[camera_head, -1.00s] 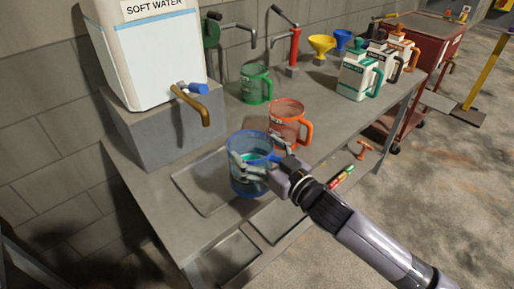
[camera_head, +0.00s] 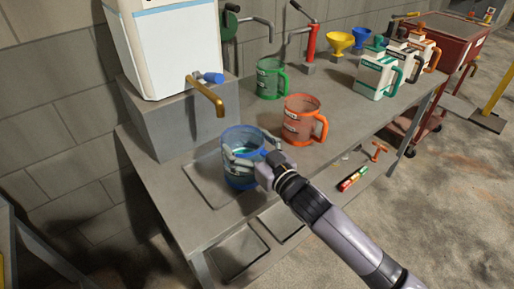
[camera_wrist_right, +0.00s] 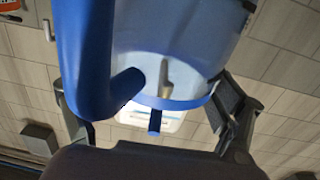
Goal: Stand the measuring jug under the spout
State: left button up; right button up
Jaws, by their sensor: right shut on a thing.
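The blue see-through measuring jug (camera_head: 241,172) is upright at the near left of the bench, with some teal showing inside. My right gripper (camera_head: 248,162) is shut around its body. In the right wrist view the blue jug (camera_wrist_right: 170,40) fills the top, its handle at left, with a finger of my right gripper (camera_wrist_right: 165,115) on each side. The brass spout (camera_head: 208,95) comes from the white soft water tank (camera_head: 168,45). The spout's tip is above and a little left of the jug's rim. I cannot tell whether the jug's base touches the bench. My left gripper is out of view.
A shallow tray recess (camera_head: 192,178) lies under and left of the jug. An orange jug (camera_head: 300,120) stands close at right, a green jug (camera_head: 268,80) behind. The tank rests on a grey block (camera_head: 170,125). White containers (camera_head: 376,75) stand farther right.

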aim_at(225, 137)
jog(key=shift+w+a+b, duration=0.15)
jog(key=shift+w+a, duration=0.45)
jog(key=shift+a, duration=0.3)
jog(key=shift+w+a+b, duration=0.2)
jog(key=shift+w+a, duration=0.4)
jog(key=shift+a, duration=0.3)
jog(key=shift+w+a+b, duration=0.15)
jog(key=shift+w+a, duration=0.45)
jog(key=shift+a, duration=0.3)
jog(key=shift+f+b, duration=0.3)
jog(key=shift+f, duration=0.2)
jog(key=o, duration=1.8)
jog(key=shift+c, duration=0.2)
jog(key=shift+s, duration=0.1)
